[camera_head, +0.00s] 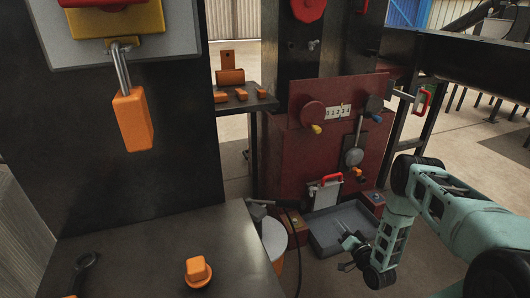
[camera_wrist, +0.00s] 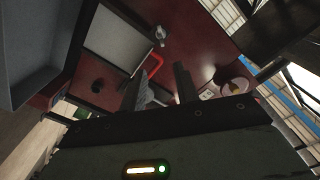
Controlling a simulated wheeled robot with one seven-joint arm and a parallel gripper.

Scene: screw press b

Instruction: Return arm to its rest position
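My teal and black arm (camera_head: 428,203) reaches in from the right edge and bends down to the lower middle. My gripper (camera_head: 343,248) is low, in front of the grey tray by the red press. In the wrist view my gripper (camera_wrist: 166,76) shows two dark fingers with a gap between them, and no object is seen held. A red-handled plate (camera_head: 326,193) is low on the press; a red handle also shows in the wrist view (camera_wrist: 130,63).
The grey tray (camera_head: 318,238) lies below the press. A dark bench (camera_head: 150,255) at left carries an orange knob (camera_head: 198,270). An orange padlock (camera_head: 132,118) hangs above it. A shelf (camera_head: 247,105) holds orange blocks. A dark beam (camera_head: 470,65) crosses at upper right.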

